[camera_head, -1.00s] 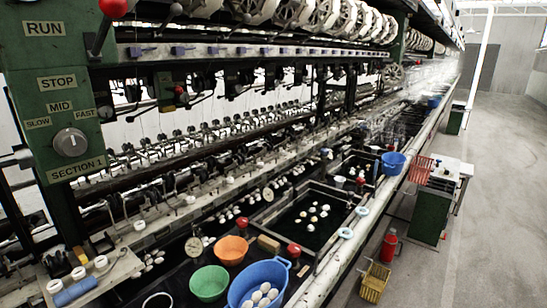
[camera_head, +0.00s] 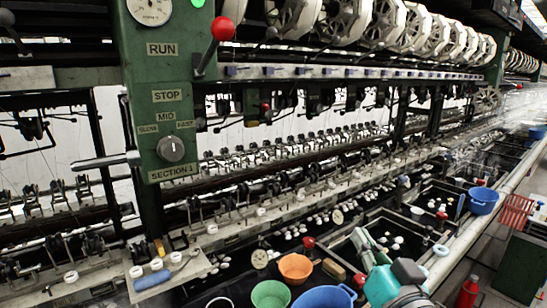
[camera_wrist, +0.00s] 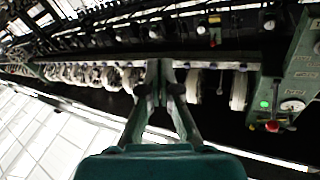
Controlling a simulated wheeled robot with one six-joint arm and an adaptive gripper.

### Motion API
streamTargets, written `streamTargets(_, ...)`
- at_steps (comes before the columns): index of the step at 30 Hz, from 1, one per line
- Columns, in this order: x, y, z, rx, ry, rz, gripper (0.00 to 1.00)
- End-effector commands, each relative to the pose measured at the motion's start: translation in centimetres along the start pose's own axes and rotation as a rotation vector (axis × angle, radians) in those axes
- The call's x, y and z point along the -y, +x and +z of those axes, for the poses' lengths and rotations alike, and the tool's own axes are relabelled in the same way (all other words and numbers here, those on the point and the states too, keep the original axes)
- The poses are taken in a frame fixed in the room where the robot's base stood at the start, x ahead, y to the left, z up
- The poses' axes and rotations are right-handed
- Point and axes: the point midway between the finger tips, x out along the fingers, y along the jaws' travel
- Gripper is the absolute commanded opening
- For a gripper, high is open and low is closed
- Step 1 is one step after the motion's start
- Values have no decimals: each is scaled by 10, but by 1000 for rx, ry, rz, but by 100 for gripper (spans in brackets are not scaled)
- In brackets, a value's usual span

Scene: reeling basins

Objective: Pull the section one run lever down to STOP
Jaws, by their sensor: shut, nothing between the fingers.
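The section one run lever has a red ball knob (camera_head: 223,28) on a dark arm. It slants up from the right edge of the green panel (camera_head: 150,75), and its knob is above the level of the RUN plate (camera_head: 163,49). The STOP plate (camera_head: 167,96) is lower on the panel. In the wrist view the red knob (camera_wrist: 272,126) shows at the right, in an inverted scene. My gripper (camera_head: 360,237) is low in the head view, over the basins and well apart from the lever. Its fingers (camera_wrist: 165,78) are together and empty.
A speed knob (camera_head: 171,149) and SECTION 1 plate (camera_head: 174,172) are on the panel. Green (camera_head: 271,295), orange (camera_head: 295,268) and blue (camera_head: 325,297) bowls stand in the basin area below. A row of white reels (camera_head: 345,20) runs along the top right.

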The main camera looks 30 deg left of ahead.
Motion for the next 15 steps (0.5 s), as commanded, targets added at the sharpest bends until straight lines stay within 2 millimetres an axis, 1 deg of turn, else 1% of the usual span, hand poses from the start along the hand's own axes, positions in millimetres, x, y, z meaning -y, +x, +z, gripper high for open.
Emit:
streamTargets(1, 17, 10, -22, -9, -9, -35, 0)
streamTargets(3, 37, 19, -47, -10, -19, -75, 0)
streamTargets(7, 77, 32, -93, -10, -40, -151, 0)
streamTargets(11, 120, 36, -139, -11, -70, -225, 0)
streamTargets(12, 133, 36, -154, -11, -80, -247, 0)
streamTargets(14, 153, 35, -175, -11, -97, -280, 0)
streamTargets(15, 166, 33, -189, -11, -109, -301, 0)
